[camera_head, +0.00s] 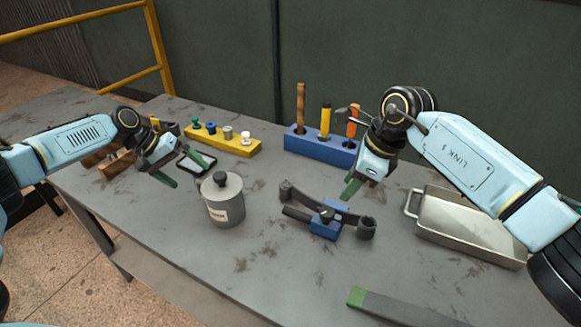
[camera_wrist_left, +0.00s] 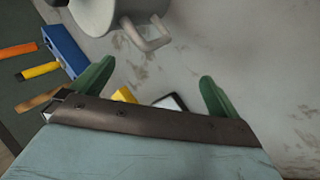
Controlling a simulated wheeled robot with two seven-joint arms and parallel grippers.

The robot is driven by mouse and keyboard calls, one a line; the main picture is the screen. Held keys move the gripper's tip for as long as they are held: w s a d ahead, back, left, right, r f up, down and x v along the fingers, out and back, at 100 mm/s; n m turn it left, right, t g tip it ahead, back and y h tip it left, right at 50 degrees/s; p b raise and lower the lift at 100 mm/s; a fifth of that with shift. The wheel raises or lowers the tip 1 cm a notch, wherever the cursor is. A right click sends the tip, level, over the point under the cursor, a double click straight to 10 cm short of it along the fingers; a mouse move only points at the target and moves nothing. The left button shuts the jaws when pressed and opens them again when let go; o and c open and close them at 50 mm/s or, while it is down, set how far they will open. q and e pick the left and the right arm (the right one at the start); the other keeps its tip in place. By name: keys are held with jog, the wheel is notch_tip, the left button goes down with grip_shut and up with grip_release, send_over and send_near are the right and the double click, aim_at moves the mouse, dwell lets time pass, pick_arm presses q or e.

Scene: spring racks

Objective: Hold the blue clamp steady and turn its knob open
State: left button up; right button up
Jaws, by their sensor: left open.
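The blue clamp (camera_head: 323,231) lies on the table right of centre, in the head view. It has a blue block, dark bars across it and a dark round end (camera_head: 367,227) at its right. I cannot tell for sure which part is the knob. My left gripper (camera_head: 182,168) is open and empty, left of the clamp and well apart from it. Its two green fingers also show spread in the left wrist view (camera_wrist_left: 156,88). My right gripper (camera_head: 357,184) hangs above and behind the clamp's right side, apart from it. Only one green finger shows clearly.
A grey lidded canister (camera_head: 225,203) stands between my left gripper and the clamp. A metal tray (camera_head: 425,238) lies to the right. A blue tool block (camera_head: 310,148) and a yellow rack (camera_head: 232,146) stand behind. A green-ended bar (camera_head: 395,308) lies in front.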

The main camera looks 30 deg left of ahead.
pick_arm(q)
jog(key=w+d+r+m+g, duration=0.1)
jog(key=w+d+r+m, duration=0.3)
jog(key=d+m, duration=0.35)
jog(key=w+d+r+m+h, duration=0.1)
jog(key=w+d+r+m, duration=0.4)
jog(key=d, duration=0.4)
jog(key=w+d+r+m+g, duration=0.1)
jog(key=w+d+r+m, duration=0.15)
jog(key=d+m, duration=0.55)
jog(key=m+g+y, duration=0.2)
jog(key=m, duration=0.2)
send_near(322, 211)
jog(key=w+a+f, duration=0.2)
jog(key=w, duration=0.2)
jog(key=x, duration=1.2)
jog(key=shift+s+d+f, duration=0.15)
jog(key=shift+f, duration=0.2)
